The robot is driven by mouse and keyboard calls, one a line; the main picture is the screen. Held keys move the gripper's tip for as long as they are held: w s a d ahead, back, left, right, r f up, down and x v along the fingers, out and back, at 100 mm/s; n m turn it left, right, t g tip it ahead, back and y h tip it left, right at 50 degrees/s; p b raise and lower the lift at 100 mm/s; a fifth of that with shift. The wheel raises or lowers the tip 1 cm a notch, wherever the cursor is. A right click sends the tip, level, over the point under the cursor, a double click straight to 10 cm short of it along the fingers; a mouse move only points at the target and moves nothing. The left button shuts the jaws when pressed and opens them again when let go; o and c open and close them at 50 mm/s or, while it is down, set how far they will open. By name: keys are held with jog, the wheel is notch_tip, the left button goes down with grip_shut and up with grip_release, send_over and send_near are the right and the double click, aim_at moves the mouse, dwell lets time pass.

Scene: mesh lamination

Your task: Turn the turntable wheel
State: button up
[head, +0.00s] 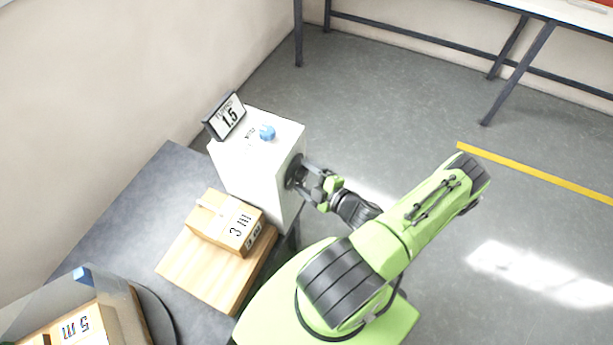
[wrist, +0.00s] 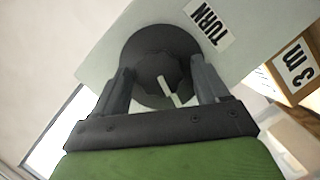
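The turntable wheel (wrist: 160,78) is a dark ribbed knob with a white mark on a larger black disc, on the side of a white box. A "TURN" label (wrist: 209,22) sits beside it. In the head view the black disc (head: 293,172) shows on the box's right side, partly covered by my gripper (head: 308,176). In the wrist view my gripper's (wrist: 163,85) two dark fingers stand wide apart, one on each side of the knob. I cannot tell whether they press on it or leave a thin gap.
The white box (head: 236,170) carries a small display (head: 227,117) reading 1.5 and a blue knob (head: 267,132). A carton marked "3 m" (head: 211,225) rests on a wooden board (head: 190,272) in front. Another box (head: 84,327) lies at lower left. Floor on the right is clear.

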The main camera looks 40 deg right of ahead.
jog(key=p+v, duration=0.1)
jog(key=v, duration=1.4)
jog(key=shift+s+p, duration=0.35)
jog(key=shift+p, duration=0.05)
jog(key=shift+r, duration=0.1)
